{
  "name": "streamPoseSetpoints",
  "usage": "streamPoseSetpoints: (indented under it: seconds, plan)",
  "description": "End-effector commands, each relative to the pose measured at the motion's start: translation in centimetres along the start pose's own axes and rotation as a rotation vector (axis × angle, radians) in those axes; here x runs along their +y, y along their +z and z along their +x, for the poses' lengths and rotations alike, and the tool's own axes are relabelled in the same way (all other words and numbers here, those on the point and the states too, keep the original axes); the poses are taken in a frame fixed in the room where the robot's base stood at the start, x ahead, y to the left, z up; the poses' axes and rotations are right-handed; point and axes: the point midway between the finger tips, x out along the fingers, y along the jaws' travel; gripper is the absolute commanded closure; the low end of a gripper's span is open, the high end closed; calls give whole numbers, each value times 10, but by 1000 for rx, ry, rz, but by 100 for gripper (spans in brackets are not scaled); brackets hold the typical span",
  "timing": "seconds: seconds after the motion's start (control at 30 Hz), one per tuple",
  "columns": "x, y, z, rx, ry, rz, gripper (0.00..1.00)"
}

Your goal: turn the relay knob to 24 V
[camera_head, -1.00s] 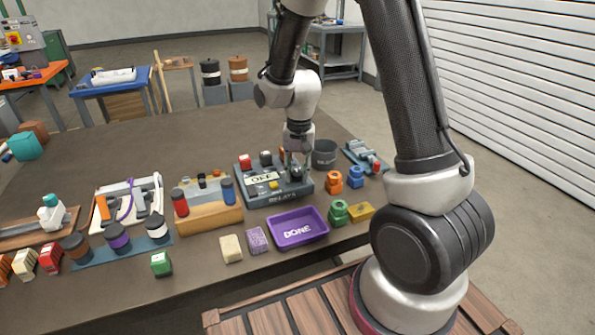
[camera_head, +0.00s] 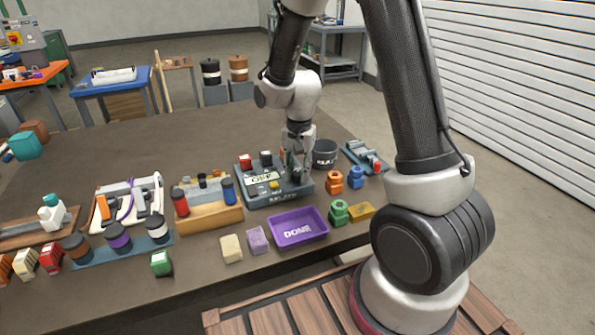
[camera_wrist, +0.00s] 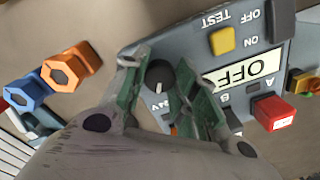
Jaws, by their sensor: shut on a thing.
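The relay panel (camera_head: 262,199) is a grey-blue box on the bench. In the wrist view its black round knob (camera_wrist: 158,74) lies between the green-padded fingers of my gripper (camera_wrist: 163,88). The knob's white mark faces down in that picture, toward a partly hidden label ending in "4V" (camera_wrist: 158,103). My gripper is shut on the knob. The panel's display (camera_wrist: 257,69) reads "OFF". In the head view my gripper (camera_head: 297,165) reaches down onto the panel's right part and hides the knob.
The panel also has a yellow TEST button (camera_wrist: 222,40) and a red block (camera_wrist: 273,112). A purple DONE tray (camera_head: 272,233) stands in front. Orange and blue nut-like pieces (camera_wrist: 72,69) lie beside the panel. A dark round container (camera_head: 325,153) stands close behind my gripper.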

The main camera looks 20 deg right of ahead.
Motion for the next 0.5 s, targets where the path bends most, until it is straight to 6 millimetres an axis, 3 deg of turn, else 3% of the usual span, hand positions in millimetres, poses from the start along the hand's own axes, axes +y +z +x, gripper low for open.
streamPoseSetpoints:
  seconds: [0.03,0.17,0.5]
  plan:
    - [0,0,0,0,-1,0,69]
    - [0,0,0,0,-1,0,49]
    - [0,0,-3,1,-1,0,49]
